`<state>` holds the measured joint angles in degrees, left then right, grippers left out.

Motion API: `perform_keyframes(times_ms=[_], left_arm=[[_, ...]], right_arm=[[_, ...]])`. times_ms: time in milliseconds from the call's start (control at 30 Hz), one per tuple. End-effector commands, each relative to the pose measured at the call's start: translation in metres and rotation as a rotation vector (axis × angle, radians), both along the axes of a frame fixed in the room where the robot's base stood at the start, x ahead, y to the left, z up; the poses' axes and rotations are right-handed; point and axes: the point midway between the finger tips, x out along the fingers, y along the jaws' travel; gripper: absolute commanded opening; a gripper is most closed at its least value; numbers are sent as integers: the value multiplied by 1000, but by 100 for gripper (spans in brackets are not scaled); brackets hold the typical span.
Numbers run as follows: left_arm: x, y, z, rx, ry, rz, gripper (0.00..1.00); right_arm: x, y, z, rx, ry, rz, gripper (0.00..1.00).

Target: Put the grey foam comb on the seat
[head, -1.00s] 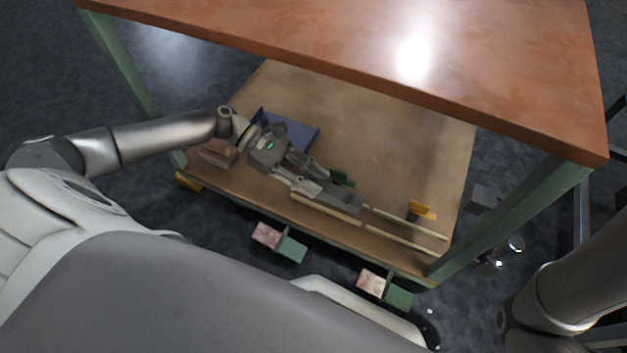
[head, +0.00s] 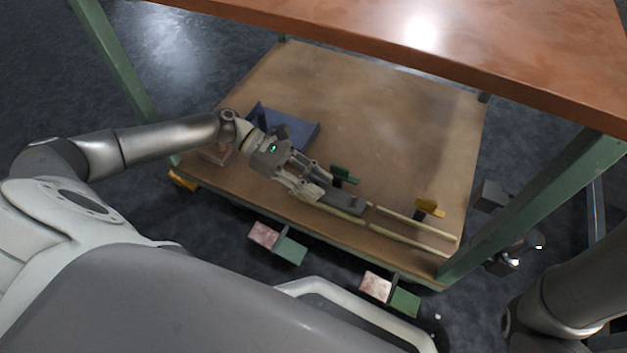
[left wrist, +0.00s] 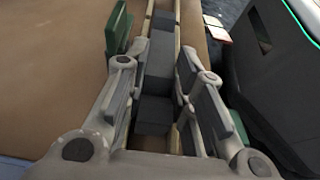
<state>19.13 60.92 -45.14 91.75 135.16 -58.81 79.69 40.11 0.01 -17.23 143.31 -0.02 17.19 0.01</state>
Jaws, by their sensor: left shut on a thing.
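The grey foam comb (head: 346,204) is a long dark grey notched bar low over the front of the lower shelf. It also shows in the left wrist view (left wrist: 160,54), running away between my fingers. My left gripper (head: 318,190) is shut on its near end; the fingers (left wrist: 165,105) stand on both sides of it. Pale rails (head: 412,233) run along the shelf's front, and the comb lines up with them. I cannot tell whether it touches them or which part is the seat.
A green bracket (head: 344,174) stands close behind the comb, and a yellow one (head: 430,207) farther right. A blue tray (head: 300,132) lies behind my left gripper. The orange-brown tabletop (head: 440,50) overhangs the shelf (head: 390,120), whose middle and back are clear.

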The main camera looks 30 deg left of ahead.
Motion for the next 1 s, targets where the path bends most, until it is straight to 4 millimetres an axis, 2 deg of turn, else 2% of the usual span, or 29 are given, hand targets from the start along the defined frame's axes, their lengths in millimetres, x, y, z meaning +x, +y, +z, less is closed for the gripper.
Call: perform_keyframes(times_ms=[400,433,567,1000], left_arm=[[-1,0,-15,7,3,2,8],[-2,0,-15,7,4,2,28],[-2,0,-17,8,7,3,45],[-3,2,-17,12,7,3,46]], right_arm=[[0,0,2,0,0,0,46],[0,0,2,0,0,0,46],[0,0,2,0,1,0,46],[1,0,1,0,1,-1,46]])
